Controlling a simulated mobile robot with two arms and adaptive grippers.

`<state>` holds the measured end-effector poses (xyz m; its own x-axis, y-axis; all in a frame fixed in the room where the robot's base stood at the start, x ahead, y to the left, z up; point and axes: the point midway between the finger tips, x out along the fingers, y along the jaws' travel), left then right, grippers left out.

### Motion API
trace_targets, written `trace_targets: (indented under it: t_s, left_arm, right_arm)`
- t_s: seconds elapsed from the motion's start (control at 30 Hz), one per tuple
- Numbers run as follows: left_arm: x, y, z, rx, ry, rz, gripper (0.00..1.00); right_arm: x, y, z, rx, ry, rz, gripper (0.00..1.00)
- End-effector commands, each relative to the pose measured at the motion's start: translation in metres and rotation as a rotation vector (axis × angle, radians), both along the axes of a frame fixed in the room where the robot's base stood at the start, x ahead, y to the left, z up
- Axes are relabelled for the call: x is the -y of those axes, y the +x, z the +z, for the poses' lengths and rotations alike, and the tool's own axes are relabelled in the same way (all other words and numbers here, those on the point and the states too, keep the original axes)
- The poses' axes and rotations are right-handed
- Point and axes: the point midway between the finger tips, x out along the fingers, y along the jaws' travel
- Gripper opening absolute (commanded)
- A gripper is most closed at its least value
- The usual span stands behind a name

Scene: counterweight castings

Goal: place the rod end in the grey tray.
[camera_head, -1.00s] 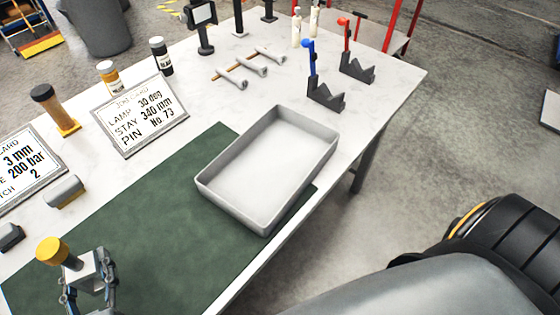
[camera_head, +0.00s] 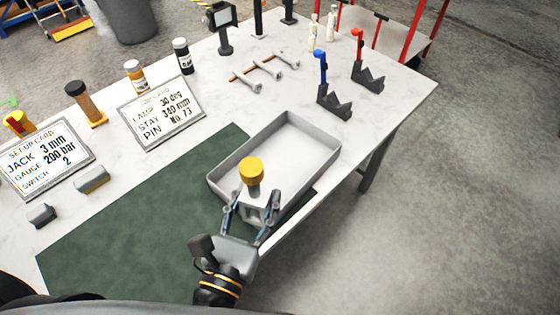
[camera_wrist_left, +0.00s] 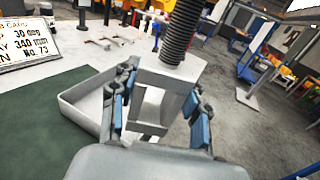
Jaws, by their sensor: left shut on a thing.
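My left gripper (camera_head: 249,217) is shut on the rod end (camera_head: 252,171), a pale grey block with a threaded stem and a round yellow top. The rod end is upright and overlaps the near corner of the grey tray (camera_head: 297,152); its exact height above the tray is unclear. The tray is empty where I can see it. In the left wrist view the gripper (camera_wrist_left: 158,108) has blue pads on both sides of the open-sided block (camera_wrist_left: 172,76), and the tray (camera_wrist_left: 84,102) lies behind it to the left. My right gripper is not in view.
The tray stands partly on a green mat (camera_head: 130,225), near the table's right edge.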

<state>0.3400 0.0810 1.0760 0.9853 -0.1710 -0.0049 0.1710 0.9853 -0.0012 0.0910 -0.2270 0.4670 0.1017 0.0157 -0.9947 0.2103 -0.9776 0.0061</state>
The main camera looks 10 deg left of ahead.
Motion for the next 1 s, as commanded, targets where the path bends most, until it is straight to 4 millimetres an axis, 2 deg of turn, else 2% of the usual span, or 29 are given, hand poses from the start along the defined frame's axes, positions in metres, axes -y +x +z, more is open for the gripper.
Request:
trace_targets:
  t_s: [0.03, 0.17, 0.47, 0.57, 0.7, 1.0]
  left_arm:
    - [0.002, 0.001, 0.009, 0.005, -0.001, -0.002, 0.00]
    - [0.000, 0.015, 0.006, 0.012, 0.006, -0.008, 0.00]
    - [-0.027, 0.080, -0.028, 0.013, 0.006, -0.009, 0.00]
    - [-0.034, 0.096, -0.054, 0.012, 0.005, -0.009, 0.00]
    - [-0.041, 0.112, -0.073, 0.012, 0.003, -0.009, 0.00]
    - [-0.046, 0.125, -0.088, 0.010, 0.001, -0.008, 0.00]
  right_arm:
    - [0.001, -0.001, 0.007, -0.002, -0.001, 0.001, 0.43]
    - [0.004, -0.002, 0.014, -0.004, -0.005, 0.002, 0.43]
    - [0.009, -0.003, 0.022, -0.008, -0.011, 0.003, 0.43]
    - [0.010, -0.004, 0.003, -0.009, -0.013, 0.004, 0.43]
    - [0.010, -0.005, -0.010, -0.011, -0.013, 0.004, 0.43]
    - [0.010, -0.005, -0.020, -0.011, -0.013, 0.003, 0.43]
